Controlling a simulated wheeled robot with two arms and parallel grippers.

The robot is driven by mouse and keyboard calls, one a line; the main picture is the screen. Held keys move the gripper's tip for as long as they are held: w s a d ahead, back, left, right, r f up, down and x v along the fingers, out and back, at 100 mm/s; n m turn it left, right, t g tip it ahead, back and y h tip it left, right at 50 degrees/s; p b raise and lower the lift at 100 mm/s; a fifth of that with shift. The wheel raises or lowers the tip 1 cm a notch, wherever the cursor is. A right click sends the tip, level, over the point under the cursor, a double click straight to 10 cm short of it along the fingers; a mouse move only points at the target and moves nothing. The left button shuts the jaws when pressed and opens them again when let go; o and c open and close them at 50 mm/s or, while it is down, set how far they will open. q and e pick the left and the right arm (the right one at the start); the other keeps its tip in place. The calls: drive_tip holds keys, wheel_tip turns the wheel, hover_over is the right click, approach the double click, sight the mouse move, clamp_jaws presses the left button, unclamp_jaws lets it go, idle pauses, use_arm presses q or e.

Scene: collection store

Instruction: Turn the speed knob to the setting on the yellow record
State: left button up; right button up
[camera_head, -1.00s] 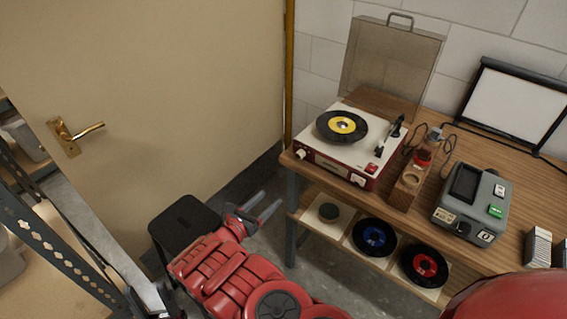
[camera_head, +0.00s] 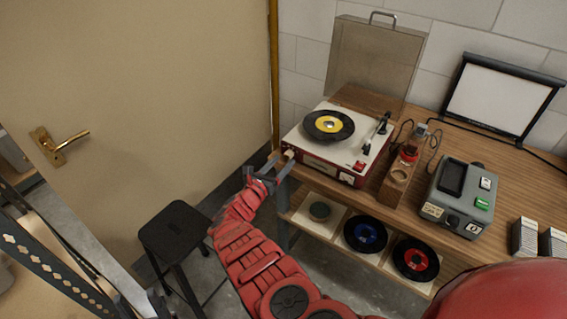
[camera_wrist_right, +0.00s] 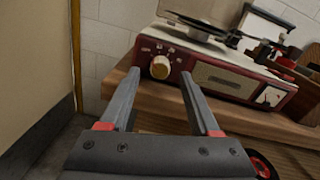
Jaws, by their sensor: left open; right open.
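The record player (camera_head: 318,169), red with a cream top, stands on the wooden bench. A black record with a yellow label (camera_head: 328,124) lies on its platter; no setting is readable on it. The pale speed knob (camera_head: 289,154) is at the left of the player's front; it shows larger in the right wrist view (camera_wrist_right: 160,67), with small marks I cannot read. My right gripper (camera_head: 283,162) is open, its fingers pointing at the knob. In the right wrist view the knob appears between the fingertips, seemingly just beyond them. I cannot make out my left gripper.
A lower shelf holds a blue-label record (camera_head: 366,234) and a red-label record (camera_head: 415,258). A black stool (camera_head: 177,229) stands beside the door (camera_head: 140,100). A wooden holder (camera_head: 392,187) and a grey device (camera_head: 458,198) sit right of the player. The bench edge lies below my right gripper.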

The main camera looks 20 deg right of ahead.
drive_tip(key=shift+x, duration=0.8)
clamp_jaws()
